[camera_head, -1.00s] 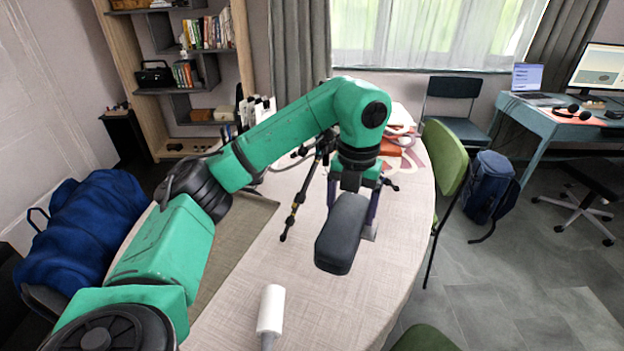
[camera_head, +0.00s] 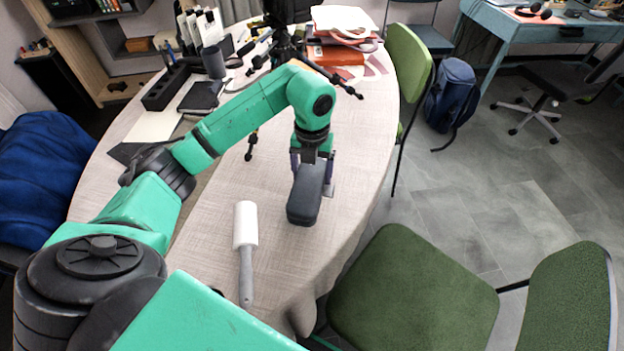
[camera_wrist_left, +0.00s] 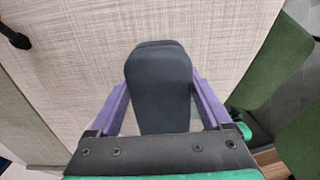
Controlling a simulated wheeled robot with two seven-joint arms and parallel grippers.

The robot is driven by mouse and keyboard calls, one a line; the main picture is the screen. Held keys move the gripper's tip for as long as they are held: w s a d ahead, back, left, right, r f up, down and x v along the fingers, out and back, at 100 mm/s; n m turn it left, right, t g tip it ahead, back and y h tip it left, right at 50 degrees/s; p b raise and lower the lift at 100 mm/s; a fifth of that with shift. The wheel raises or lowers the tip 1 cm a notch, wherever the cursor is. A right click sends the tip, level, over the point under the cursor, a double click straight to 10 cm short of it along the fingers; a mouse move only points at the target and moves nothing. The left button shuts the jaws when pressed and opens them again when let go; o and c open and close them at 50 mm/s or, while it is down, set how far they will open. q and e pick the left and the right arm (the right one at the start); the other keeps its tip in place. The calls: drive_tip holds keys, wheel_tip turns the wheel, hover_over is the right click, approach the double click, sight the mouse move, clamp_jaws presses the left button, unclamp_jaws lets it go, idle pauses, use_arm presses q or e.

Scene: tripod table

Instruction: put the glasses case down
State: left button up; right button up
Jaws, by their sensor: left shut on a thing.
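The dark grey glasses case (camera_head: 304,205) is held by my left gripper (camera_head: 312,178) over the right part of the cloth-covered table (camera_head: 215,290). In the left wrist view the case (camera_wrist_left: 160,85) lies between the two purple fingers of my left gripper (camera_wrist_left: 162,108), which are shut on its sides. The case is low over the cloth. I cannot tell whether its underside touches it. My right gripper is not in view.
A white lint roller (camera_head: 245,225) with a grey handle lies left of the case. A black tripod (camera_head: 285,50) stands behind, near papers and a red book (camera_head: 335,55). Green chairs (camera_head: 410,290) stand along the table's right edge. Cloth around the case is clear.

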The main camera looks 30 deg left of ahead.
use_arm(q)
drive_tip(key=shift+f, duration=1.4)
drive_tip(key=o, duration=1.4)
drive_tip(key=shift+r, duration=0.1)
wheel_tip(320, 180, up, 12)
drive_tip(key=shift+r, duration=0.1)
